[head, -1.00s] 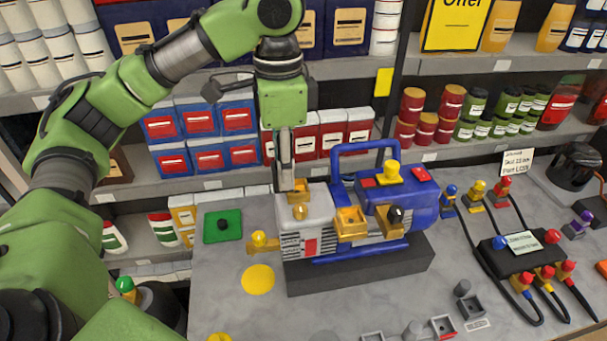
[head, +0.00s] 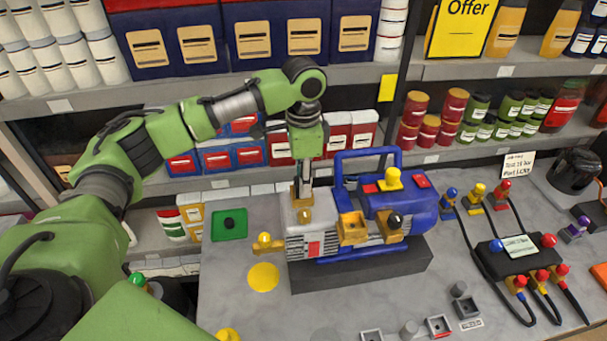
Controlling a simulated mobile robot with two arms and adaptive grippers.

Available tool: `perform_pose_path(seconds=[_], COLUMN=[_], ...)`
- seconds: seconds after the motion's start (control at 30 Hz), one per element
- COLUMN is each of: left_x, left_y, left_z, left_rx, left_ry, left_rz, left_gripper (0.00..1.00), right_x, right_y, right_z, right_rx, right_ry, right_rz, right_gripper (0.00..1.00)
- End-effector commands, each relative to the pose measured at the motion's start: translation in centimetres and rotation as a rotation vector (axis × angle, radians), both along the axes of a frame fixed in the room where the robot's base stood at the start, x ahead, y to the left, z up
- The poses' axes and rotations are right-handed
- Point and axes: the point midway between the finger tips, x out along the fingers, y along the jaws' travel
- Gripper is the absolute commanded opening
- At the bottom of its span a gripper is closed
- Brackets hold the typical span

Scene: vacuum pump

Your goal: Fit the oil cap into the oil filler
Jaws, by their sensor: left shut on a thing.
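The blue vacuum pump (head: 405,205) stands on a dark base, with a grey housing (head: 322,205) at its left end. My left gripper (head: 301,196) points straight down at the top of this housing. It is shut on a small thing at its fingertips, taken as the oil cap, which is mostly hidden. A brass fitting, taken as the oil filler, is largely covered by the fingers; I cannot tell whether cap and filler touch. My right gripper is not in view.
A green pad (head: 229,225) with a black piece lies left of the pump. A yellow disc (head: 263,277) lies in front of it. A dark manifold (head: 519,252) with hoses is at right. Shelves with boxes and jars stand behind. The bench front is partly clear.

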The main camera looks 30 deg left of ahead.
Motion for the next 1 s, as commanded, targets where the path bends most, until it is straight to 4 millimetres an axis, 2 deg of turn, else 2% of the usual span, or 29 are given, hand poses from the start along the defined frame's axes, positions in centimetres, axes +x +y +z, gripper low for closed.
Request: perform_pose_path(seconds=[0.6, 0.63, 0.67, 1.0], left_x=[-0.1, -0.1, -0.1, -0.2], left_y=[-0.1, -0.1, -0.1, -0.1], left_z=[-1.4, -1.4, -1.4, -1.4], left_rx=[-0.001, -0.001, 0.000, 0.000], left_ry=[0.004, 0.004, 0.005, 0.006], left_rz=[0.000, 0.000, 0.000, -0.001], left_gripper=[0.03, 0.32, 0.40, 0.41], right_x=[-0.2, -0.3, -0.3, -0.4], right_y=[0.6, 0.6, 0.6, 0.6], right_z=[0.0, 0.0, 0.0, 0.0], right_rx=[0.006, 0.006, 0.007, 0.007], right_ry=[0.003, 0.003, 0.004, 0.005], right_rz=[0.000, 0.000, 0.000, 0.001], right_gripper=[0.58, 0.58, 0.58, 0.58])
